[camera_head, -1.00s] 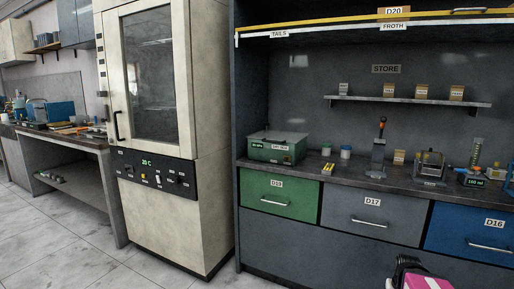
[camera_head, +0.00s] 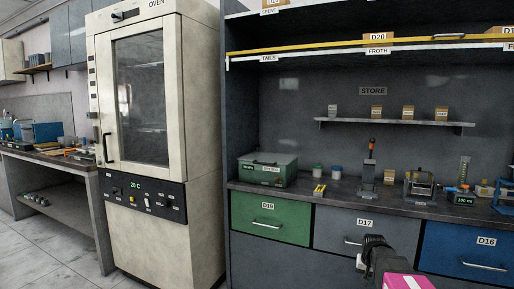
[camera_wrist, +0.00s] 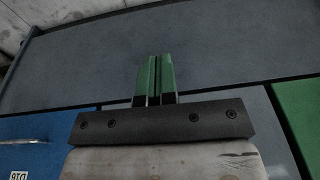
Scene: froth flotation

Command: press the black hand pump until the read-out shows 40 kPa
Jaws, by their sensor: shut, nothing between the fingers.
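An upright dark grey device with a black-topped, orange-banded stem (camera_head: 368,172) stands on the dark counter above drawer D17. It may be the hand pump, but I cannot be sure at this size. A green box (camera_head: 268,172) left of it bears a small dark read-out (camera_head: 250,164), whose digits are too small to read surely. My gripper (camera_wrist: 155,62) shows in the wrist view with its two green fingers shut together and empty. In the head view, my dark arm end is low, before drawer D17.
A pale oven (camera_head: 145,95) stands left of the cabinet. Two small jars (camera_head: 337,171) and yellow pieces (camera_head: 319,189) lie between the green box and the upright device. A metal apparatus (camera_head: 419,184) and a measuring cylinder (camera_head: 463,171) stand to the right. A shelf (camera_head: 395,123) hangs behind.

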